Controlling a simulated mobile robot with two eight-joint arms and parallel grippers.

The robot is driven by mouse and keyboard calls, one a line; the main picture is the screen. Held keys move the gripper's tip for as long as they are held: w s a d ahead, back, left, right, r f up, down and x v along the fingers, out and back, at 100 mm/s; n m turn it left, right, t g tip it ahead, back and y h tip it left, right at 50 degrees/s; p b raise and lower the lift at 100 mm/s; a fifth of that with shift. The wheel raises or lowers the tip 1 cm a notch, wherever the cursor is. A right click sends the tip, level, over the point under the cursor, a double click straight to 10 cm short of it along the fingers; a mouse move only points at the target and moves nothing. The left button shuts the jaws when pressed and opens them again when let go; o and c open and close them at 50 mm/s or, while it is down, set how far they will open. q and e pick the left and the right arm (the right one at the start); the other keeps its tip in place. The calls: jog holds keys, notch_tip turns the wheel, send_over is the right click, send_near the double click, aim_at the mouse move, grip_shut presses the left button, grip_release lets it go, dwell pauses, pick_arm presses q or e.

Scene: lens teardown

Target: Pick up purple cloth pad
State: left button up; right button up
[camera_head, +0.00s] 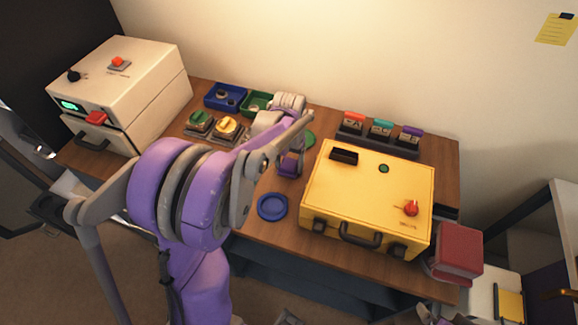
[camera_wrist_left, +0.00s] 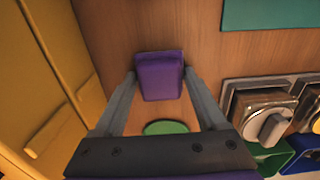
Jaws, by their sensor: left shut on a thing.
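The purple cloth pad (camera_wrist_left: 160,76) sits between the two fingertips of my left gripper (camera_wrist_left: 158,82) in the left wrist view, with the wooden table top behind it. The fingers are shut on its two sides. In the head view my left gripper (camera_head: 289,170) is over the middle of the table, left of the yellow case, and the pad shows as a small purple patch (camera_head: 288,165) partly hidden by the fingers. I cannot tell whether the pad touches the table.
A yellow case (camera_head: 368,195) stands close to the right of the gripper. A blue round dish (camera_head: 272,206) lies in front. A green disc (camera_wrist_left: 166,127) is near the fingers. A rack with coloured tabs (camera_head: 380,138) stands behind, and a white machine (camera_head: 115,85) at left.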

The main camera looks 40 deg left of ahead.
aim_at(289, 164)
pick_arm(q)
jog(key=shift+c, duration=1)
notch_tip(289, 164, up, 10)
jog(key=shift+p, duration=0.3)
